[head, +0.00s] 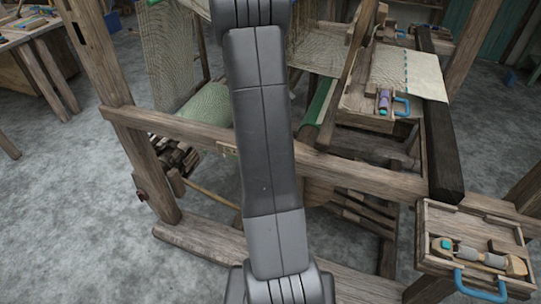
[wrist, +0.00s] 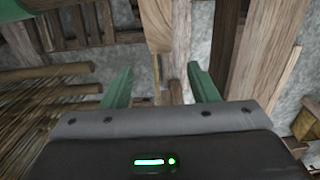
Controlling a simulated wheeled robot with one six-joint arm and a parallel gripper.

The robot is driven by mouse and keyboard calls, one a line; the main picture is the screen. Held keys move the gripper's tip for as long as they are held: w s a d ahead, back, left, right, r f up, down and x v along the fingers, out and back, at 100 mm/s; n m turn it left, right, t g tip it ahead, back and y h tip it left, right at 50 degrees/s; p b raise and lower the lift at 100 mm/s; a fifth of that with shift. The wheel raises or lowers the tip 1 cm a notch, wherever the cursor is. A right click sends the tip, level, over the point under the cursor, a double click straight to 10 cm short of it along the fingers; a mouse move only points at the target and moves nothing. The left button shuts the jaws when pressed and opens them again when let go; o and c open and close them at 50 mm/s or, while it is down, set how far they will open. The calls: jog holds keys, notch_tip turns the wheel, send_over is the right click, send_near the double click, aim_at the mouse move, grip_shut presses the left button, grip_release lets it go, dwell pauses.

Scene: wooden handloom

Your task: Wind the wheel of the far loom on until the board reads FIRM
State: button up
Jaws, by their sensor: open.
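The wooden loom (head: 370,178) fills the middle of the head view, with cloth and threads on its frame. My arm crosses in front of it and hides part of it; my gripper does not show there. In the wrist view my gripper (wrist: 162,82) is open, its two green fingers apart. An upright wooden piece (wrist: 158,28) shows beyond the gap between them; I cannot tell if anything touches. A small pale strip (head: 227,149) on the loom's front rail could be the board, but its marks are too small to read. I cannot make out the wheel for certain.
A wooden tray (head: 427,262) with a blue handle and tools sits at the lower right. Another small tray (head: 352,102) holds a purple spool. A workbench (head: 25,33) stands at the upper left. The grey floor (head: 75,215) is clear at the left.

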notch_tip(320, 180, down, 13)
jog(key=shift+f, duration=0.15)
dwell(0.4)
